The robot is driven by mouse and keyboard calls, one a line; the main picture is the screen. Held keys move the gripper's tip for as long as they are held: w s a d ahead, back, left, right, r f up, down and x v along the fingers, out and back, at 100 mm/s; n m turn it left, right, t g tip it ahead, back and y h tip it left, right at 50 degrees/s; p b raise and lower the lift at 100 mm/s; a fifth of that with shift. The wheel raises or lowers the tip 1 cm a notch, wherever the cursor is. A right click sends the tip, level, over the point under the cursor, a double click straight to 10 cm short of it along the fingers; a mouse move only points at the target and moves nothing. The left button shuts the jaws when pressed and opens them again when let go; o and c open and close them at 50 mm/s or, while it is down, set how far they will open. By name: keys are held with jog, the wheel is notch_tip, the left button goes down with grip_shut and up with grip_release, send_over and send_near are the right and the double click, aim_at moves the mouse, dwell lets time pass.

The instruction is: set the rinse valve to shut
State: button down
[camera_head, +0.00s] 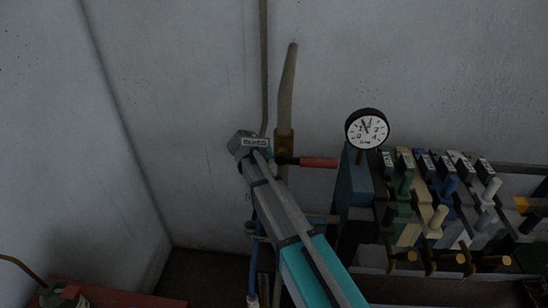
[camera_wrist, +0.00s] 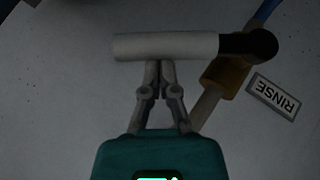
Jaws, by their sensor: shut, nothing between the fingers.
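The rinse valve shows in the wrist view, with a pale, straight lever handle (camera_wrist: 165,46) on a dark pivot (camera_wrist: 262,45) and a brass-coloured body (camera_wrist: 225,75). The handle points left from the pivot, at a steep angle across the slanting pipe. A RINSE label (camera_wrist: 273,96) is beside it, upside down. My gripper (camera_wrist: 160,64) is shut and empty, its fingertips at the handle's lower edge near the middle. I cannot tell whether they touch it. In the head view my arm crosses the piping, and I cannot make out the fingertips or the pale handle.
A valve with a red handle (camera_head: 319,162) sits on a vertical pipe just right of my arm. A round gauge (camera_head: 367,129) stands above a bank of coloured levers (camera_head: 438,200) at right. A red-topped surface (camera_head: 110,294) is at lower left. The wall left of my arm is clear.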

jog(key=shift+d+f, duration=0.15)
jog(key=shift+d, duration=0.05)
jog(key=shift+s+d+f+b, duration=0.1)
jog(key=shift+d+f+b, duration=1.2)
jog(key=shift+f+b, duration=0.35)
jog(key=shift+r, duration=0.2)
